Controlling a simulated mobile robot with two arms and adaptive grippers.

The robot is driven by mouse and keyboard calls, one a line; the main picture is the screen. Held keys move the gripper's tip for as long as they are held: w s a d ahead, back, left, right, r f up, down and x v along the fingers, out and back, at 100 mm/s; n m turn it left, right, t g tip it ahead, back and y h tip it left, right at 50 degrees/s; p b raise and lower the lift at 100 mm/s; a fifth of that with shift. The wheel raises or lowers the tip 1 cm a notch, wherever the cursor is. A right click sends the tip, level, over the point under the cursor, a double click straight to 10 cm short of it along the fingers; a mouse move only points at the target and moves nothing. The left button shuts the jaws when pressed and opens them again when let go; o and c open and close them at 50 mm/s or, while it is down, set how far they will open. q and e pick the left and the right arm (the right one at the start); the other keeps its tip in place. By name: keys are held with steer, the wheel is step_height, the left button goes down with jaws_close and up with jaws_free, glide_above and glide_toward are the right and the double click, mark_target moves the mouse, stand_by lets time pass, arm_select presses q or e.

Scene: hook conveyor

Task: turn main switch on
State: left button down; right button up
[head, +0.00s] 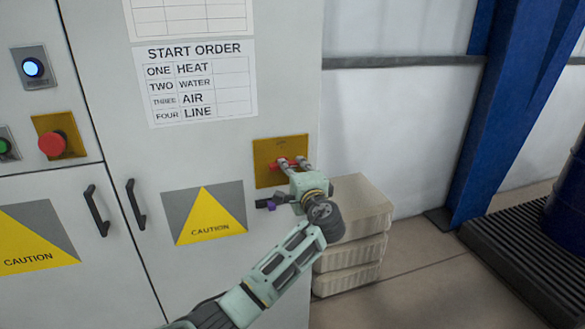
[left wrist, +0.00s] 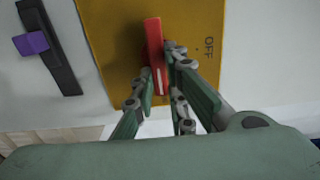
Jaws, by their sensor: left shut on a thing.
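The main switch is a red handle (left wrist: 154,42) on a yellow plate (head: 267,154) on the right part of the grey cabinet front. In the left wrist view the plate (left wrist: 112,45) bears the word OFF to the right of the handle. My left gripper (head: 292,164) is at the plate and shut on the red handle. In the left wrist view its fingers (left wrist: 158,72) stand on both sides of the handle's lower part. In the head view the gripper hides much of the handle. My right gripper is not in view.
A START ORDER sheet (head: 200,82) hangs above left of the plate. A red push button (head: 52,144) and a lit blue button (head: 32,67) are at far left. Stacked beige boxes (head: 362,205) stand right of the cabinet. A black part with a purple piece (left wrist: 32,42) is beside the plate.

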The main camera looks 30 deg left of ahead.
arm_select(q)
steer(key=shift+f, duration=0.15)
steer(key=c, duration=1.8)
jaws_free()
steer(key=shift+d, duration=0.1)
steer(key=shift+o, duration=0.2)
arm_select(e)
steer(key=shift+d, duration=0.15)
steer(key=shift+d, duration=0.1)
arm_select(q)
steer(key=v, duration=1.2)
steer(key=shift+w, duration=0.1)
